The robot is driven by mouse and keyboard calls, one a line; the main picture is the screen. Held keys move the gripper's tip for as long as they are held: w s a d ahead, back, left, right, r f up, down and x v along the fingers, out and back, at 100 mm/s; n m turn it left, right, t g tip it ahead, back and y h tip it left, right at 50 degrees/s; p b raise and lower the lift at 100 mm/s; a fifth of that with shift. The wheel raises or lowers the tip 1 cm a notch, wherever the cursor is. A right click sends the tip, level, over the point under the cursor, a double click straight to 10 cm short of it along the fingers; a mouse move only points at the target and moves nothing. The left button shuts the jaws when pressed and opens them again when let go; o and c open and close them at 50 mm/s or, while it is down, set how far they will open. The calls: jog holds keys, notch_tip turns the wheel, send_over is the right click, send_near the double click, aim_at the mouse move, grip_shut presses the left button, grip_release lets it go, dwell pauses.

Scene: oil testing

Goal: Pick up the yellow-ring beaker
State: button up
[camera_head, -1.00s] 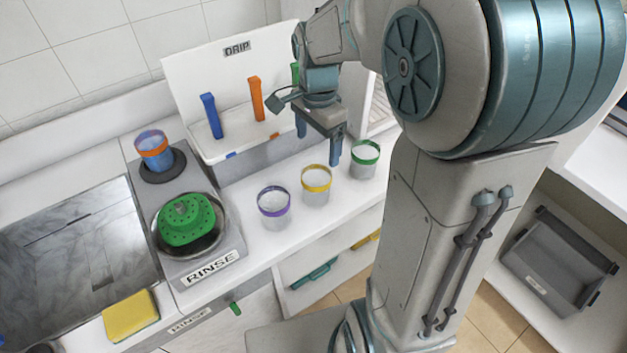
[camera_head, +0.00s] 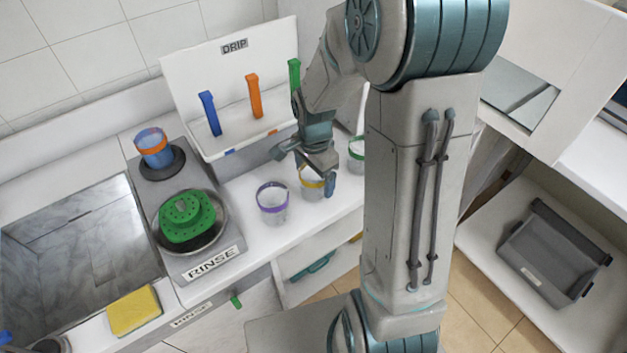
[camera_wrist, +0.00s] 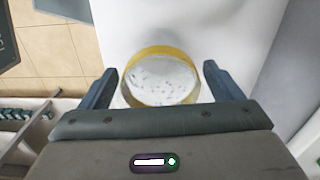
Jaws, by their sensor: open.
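The yellow-ring beaker (camera_head: 311,188) stands upright on the white counter, between the purple-ring beaker (camera_head: 272,203) and the green-ring beaker (camera_head: 356,154). My gripper (camera_head: 318,183) is over it in the head view and hides part of it. In the wrist view the yellow-ring beaker (camera_wrist: 160,78) lies between the two open blue fingers (camera_wrist: 158,84), one on each side. No contact with the fingers can be seen. The beaker's lower part is hidden by the gripper body in the wrist view.
The two other ringed beakers stand close on either side. The drip rack (camera_head: 215,75) with coloured strips rises behind. The counter's front edge is near.

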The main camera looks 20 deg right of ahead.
jog(key=c, duration=1.1)
